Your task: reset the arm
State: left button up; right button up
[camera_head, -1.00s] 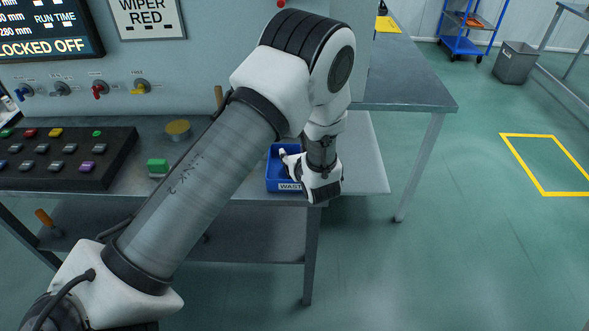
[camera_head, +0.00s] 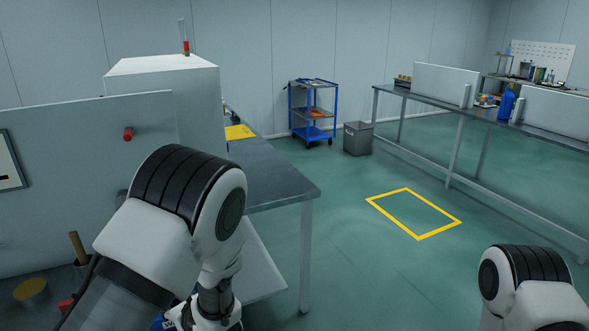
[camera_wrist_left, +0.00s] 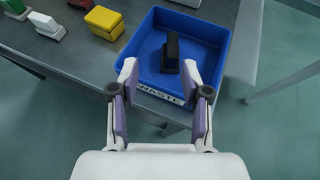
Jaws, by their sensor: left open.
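My left gripper (camera_wrist_left: 160,88) is open and empty in the left wrist view, its two fingers spread over the near edge of a blue tray (camera_wrist_left: 218,34) labelled WASTE. A black block (camera_wrist_left: 171,53) lies in the tray, beyond the fingertips and apart from them. In the head view my left arm (camera_head: 190,205) reaches down at the lower left, with its wrist at the bottom edge. A sliver of the blue tray (camera_head: 161,323) shows beside it. My right arm (camera_head: 530,285) shows at the lower right, but its gripper is out of view.
A grey panel (camera_head: 80,170) stands at the left beside a metal table (camera_head: 265,180). A blue cart (camera_head: 313,110), grey bin (camera_head: 357,138) and long bench stand farther back. The yellow-outlined floor area is clear.

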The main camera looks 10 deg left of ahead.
pick_arm(q)
jog(key=s+d+f+n+g+h, duration=0.3)
jog(key=s+f+n+g+h, duration=0.1)
jog(key=s+f+n, duration=0.6)
jog(key=s+d+f+n+g+h, duration=0.3)
jog(key=s+f+n+h, duration=0.3)
jog(key=s+f+n, duration=0.5)
jog(key=s+d+n, duration=0.1)
jog(key=s+n, duration=0.3)
jog(key=s, duration=0.4)
jog(key=shift+s+d+n+g, duration=0.15)
jog(key=shift+n+g, duration=0.25)
